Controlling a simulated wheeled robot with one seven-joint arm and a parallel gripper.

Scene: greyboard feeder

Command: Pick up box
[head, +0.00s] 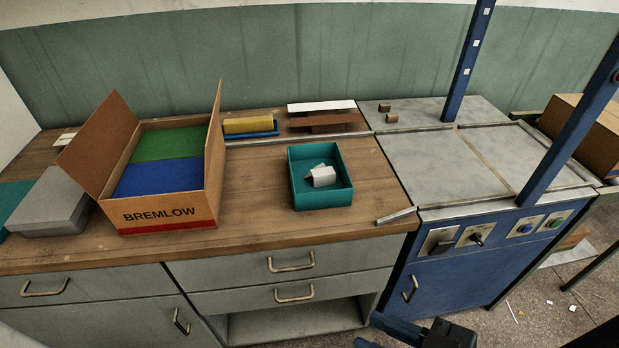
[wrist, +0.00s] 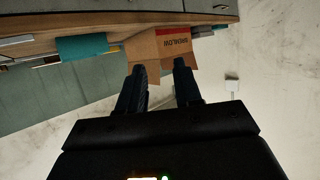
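An open cardboard box marked BREMLOW (head: 165,214) stands on the wooden worktop at left, flaps up, with green and blue blocks inside. It also shows upside down in the wrist view (wrist: 172,44). A small open teal box (head: 322,195) with white-grey pieces in it sits at the middle of the worktop. A closed grey box (head: 52,203) lies at far left. Which box is meant is unclear. My gripper (wrist: 159,67) is open and empty, fingers apart. It is well away from the boxes, in front of the bench.
A yellow block (head: 247,125) in a blue tray and stacked boards (head: 321,107) lie at the back. The blue machine (head: 480,240) with posts is at right. Another cardboard box (head: 583,130) is at far right.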

